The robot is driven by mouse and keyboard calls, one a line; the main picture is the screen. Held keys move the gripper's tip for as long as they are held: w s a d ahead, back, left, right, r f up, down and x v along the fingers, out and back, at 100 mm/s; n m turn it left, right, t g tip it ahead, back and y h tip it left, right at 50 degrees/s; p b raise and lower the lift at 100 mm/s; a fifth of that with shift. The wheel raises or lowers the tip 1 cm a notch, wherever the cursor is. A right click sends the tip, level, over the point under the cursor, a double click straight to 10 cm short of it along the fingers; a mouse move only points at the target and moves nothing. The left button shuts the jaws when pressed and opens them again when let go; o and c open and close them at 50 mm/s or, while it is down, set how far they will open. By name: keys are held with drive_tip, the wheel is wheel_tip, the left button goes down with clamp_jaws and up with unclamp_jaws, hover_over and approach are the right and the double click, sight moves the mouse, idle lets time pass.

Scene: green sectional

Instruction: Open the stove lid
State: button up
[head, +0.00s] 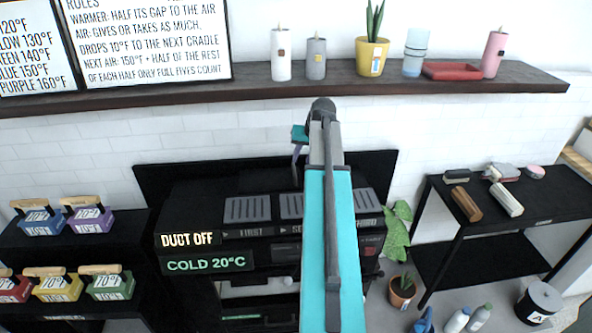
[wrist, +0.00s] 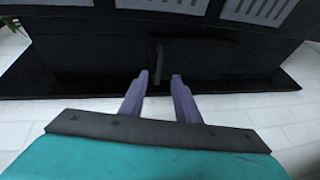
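The black stove (head: 200,200) stands against the tiled wall, with signs reading "DUCT OFF" and "COLD 20°C" on its front and grey slatted panels (head: 247,209) on top. My teal arm covers its middle in the head view. My gripper (wrist: 160,77) has two purple fingers, apart with a gap between them. A dark upright handle-like bar (wrist: 158,62) shows at the gap between the fingertips in the wrist view; I cannot tell whether they touch it. In the head view my gripper is mostly hidden behind my arm, near the stove's back panel (head: 375,168).
A wooden shelf (head: 180,88) with candles and a potted plant (head: 372,55) runs above the stove. Side stands hold coloured weight-like blocks (head: 90,215) at left and brushes (head: 466,203) at right. A plant (head: 402,290) and bottles (head: 480,316) stand on the floor at right.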

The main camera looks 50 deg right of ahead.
sight(295, 173)
drive_tip(key=shift+p+x, duration=0.95)
drive_tip(key=shift+x, duration=3.95)
drive_tip(key=shift+c, duration=0.4)
clamp_jaws()
